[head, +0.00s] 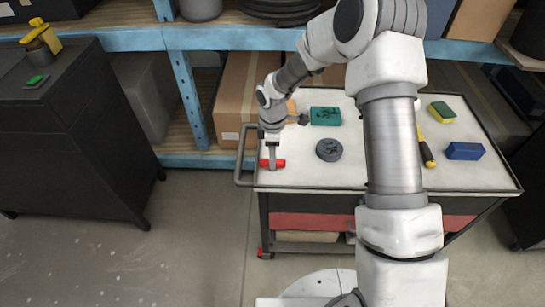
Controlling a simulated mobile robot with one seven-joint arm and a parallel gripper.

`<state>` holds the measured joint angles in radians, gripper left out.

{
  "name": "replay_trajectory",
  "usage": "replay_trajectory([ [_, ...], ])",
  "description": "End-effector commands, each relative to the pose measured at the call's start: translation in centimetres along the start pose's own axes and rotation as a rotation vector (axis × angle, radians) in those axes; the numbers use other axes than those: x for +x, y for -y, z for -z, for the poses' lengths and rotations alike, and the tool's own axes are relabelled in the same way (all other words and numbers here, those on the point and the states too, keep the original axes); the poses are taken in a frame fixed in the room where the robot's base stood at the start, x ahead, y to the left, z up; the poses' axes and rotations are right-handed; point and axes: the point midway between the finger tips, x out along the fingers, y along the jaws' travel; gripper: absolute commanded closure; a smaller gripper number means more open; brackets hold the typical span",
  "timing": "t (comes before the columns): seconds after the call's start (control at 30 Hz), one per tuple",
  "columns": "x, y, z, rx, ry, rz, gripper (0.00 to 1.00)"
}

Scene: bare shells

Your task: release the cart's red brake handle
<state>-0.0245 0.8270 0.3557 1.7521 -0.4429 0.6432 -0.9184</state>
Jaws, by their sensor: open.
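The cart (310,178) stands in front of me with a pale top and a grey push handle (243,180) at its left end. The red brake handle (279,163) shows at the cart's left side, near the front corner. My gripper (271,163) points down right at the red handle and covers part of it. The jaws are open. From this view I cannot tell whether the fingers straddle the handle or touch it.
The cart top holds a green box (325,116), a dark round piece (329,150), a blue block (465,151) and a yellow-handled tool (426,153). A dark cabinet (75,130) stands left. Blue shelving (190,100) runs behind. Floor (190,230) between cabinet and cart is clear.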

Motion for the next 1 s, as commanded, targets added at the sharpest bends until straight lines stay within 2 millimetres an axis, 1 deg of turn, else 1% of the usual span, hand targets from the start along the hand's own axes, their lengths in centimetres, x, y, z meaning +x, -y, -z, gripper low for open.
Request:
replay_trajectory([
  [0.03, -1.4, -0.1, 0.0, 0.0, -0.001, -0.005, 0.43],
  [0.3, -8.1, -0.1, 0.0, 0.001, -0.002, -0.005, 0.43],
  [0.5, -12.4, -0.1, 0.0, 0.001, -0.002, -0.005, 0.43],
  [0.6, -13.9, -0.1, 0.0, 0.001, -0.002, -0.004, 0.43],
  [0.7, -14.8, 0.0, 0.0, 0.0, -0.001, -0.001, 0.43],
  [0.83, -15.3, 0.0, 0.1, -0.001, -0.001, -0.001, 0.43],
  [1.0, -15.4, 0.0, 0.1, -0.001, -0.001, 0.0, 0.43],
])
